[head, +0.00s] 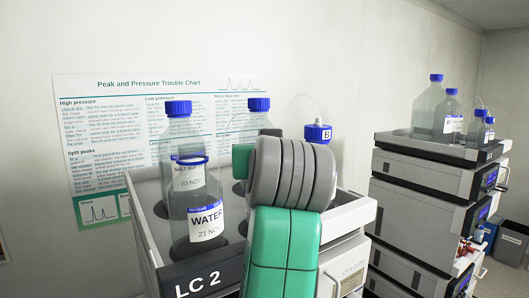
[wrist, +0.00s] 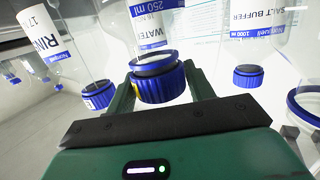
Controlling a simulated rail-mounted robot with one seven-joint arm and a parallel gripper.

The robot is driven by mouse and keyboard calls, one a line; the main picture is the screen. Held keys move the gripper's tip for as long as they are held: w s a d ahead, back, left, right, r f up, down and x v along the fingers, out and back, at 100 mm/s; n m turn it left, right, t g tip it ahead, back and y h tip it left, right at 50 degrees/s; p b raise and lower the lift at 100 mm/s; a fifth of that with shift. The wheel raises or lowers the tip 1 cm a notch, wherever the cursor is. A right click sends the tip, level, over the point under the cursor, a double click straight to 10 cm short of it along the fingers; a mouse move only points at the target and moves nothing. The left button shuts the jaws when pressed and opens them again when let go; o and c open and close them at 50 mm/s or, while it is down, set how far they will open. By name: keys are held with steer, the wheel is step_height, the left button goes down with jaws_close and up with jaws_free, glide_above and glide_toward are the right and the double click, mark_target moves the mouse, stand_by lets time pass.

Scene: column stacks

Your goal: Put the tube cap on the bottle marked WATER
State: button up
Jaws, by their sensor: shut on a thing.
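In the head view an open bottle labelled WATER, 21 NOV (head: 205,222), stands at the tray's front left, a blue ring around its bare neck. Its blue-ringed mouth also shows at the right edge of the wrist view (wrist: 292,106). In the wrist view, which is upside down, my gripper (wrist: 162,86) is shut on a blue cap (wrist: 162,92) with a small yellow mark. That cap is at the neck of a 250 ml bottle (wrist: 150,25) whose label also reads WATER. I cannot tell whether it is loose. My arm hides the fingers in the head view.
A capped SALT BUFFER bottle (head: 181,135) stands behind the open one. Another blue-capped bottle (head: 258,104) and a tubed cap marked B (head: 318,133) are close to my gripper. The LC 2 tray (head: 357,213) has a raised rim. A second instrument stack (head: 420,168) stands right.

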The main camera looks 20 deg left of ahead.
steer(key=o, duration=1)
steer(key=shift+o, duration=0.2)
steer(key=b+v, duration=0.3)
steer(key=v, duration=0.4)
steer(key=shift+s+d, duration=0.2)
steer(key=shift+s, duration=0.15)
steer(key=s+d+f+m+t+h, duration=0.3)
steer(key=s+d+t, duration=0.2)
steer(key=s+d, duration=0.3)
steer(key=s+d+f+m+t+h, duration=0.2)
steer(key=s+d+f+t+h, duration=0.2)
steer(key=s+d, duration=0.4)
steer(key=s+t, duration=0.1)
steer(key=s, duration=0.2)
steer(key=shift+s+m+t, duration=0.15)
steer(key=shift+m+t, duration=0.25)
